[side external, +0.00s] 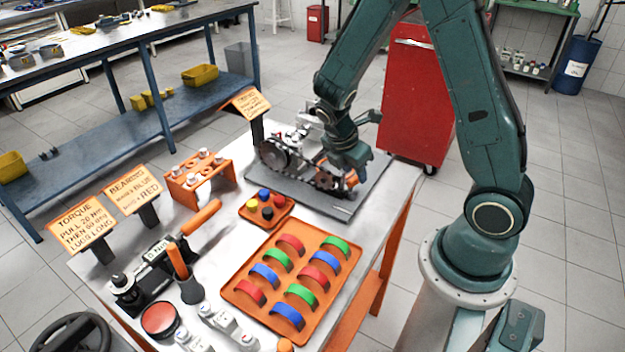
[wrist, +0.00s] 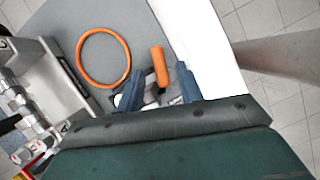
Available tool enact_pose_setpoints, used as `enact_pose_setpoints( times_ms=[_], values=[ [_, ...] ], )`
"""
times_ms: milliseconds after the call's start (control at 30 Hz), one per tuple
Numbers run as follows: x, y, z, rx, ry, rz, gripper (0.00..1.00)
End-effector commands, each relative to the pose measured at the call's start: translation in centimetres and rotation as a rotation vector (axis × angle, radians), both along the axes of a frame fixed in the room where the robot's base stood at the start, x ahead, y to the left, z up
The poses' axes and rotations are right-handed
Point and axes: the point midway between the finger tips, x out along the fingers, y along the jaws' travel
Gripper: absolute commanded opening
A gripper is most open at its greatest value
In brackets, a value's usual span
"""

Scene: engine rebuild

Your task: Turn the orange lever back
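The orange lever (wrist: 160,66) is a short bar in the wrist view, standing out between and just beyond my two blue fingers. My gripper (wrist: 158,76) is open, with one finger on each side of the lever and visible gaps; its lower end is partly hidden near the fingers. In the side view my gripper (side external: 348,158) is low over the right end of the engine (side external: 290,158). A bit of orange (side external: 350,179) shows just under it there; I cannot tell whether it is the lever.
An orange ring (wrist: 103,57) lies left of the lever in the wrist view. The engine is on a grey mat (side external: 362,200). An orange tray (side external: 255,302) of coloured bearing shells, a small orange tray (side external: 248,213) and an orange rack (side external: 183,190) stand nearer the camera.

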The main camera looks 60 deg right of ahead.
Motion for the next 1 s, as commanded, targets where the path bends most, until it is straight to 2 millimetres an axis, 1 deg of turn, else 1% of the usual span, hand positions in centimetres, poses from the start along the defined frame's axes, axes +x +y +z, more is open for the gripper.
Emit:
enact_pose_setpoints(
  times_ms=[267, 500, 700, 833, 1000],
  values=[
    [0.5, 1.4, 3.4, 0.001, -0.006, 0.003, 0.36],
    [1.0, 2.8, 7.0, 0.001, -0.006, 0.005, 0.36],
    [1.3, 3.9, 9.6, 0.000, -0.005, 0.004, 0.36],
    [1.4, 4.3, 10.7, 0.002, -0.004, 0.003, 0.36],
    [1.4, 4.5, 11.2, 0.002, -0.002, 0.003, 0.36]
  ],
)
